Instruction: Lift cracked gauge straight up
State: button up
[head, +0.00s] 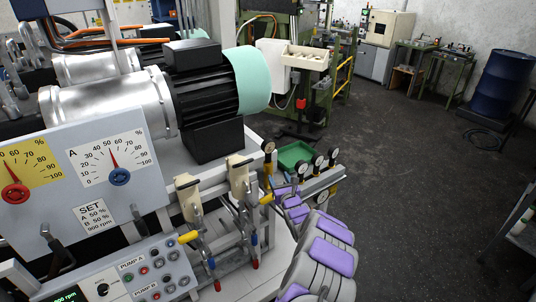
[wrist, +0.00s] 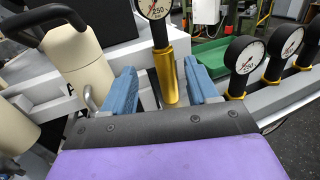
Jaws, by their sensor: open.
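A round white-faced gauge (head: 269,147) on a gold stem stands upright beside the cream pump handles. In the wrist view its dial (wrist: 153,6) is cut off by the top edge, and its gold stem (wrist: 167,75) rises between my fingers. I cannot make out a crack on its face. My gripper (wrist: 160,70) is open, with one blue finger on each side of the stem and a gap on both sides. In the head view the fingers are small and hard to make out.
Several similar gauges (head: 317,160) stand in a row on a grey rail to the right, close to my gripper. A green tray (head: 295,154) lies behind them. Cream handles (head: 238,178) with yellow-tipped levers stand close on the left.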

aim_at(269, 160)
jog(key=shift+b+x, duration=2.15)
jog(key=shift+x, duration=2.35)
jog(key=shift+w+a, duration=0.2)
jog(key=shift+w, duration=0.25)
jog(key=shift+b+x, duration=0.45)
jog(key=shift+x, duration=0.75)
jog(key=shift+w, duration=0.3)
jog(key=shift+w+a+f, duration=0.15)
jog(key=shift+w+a, duration=0.05)
jog(key=shift+w, duration=0.25)
jog(key=shift+w+a+b, duration=0.25)
jog(key=shift+w+b, duration=0.1)
jog(key=shift+w, duration=0.3)
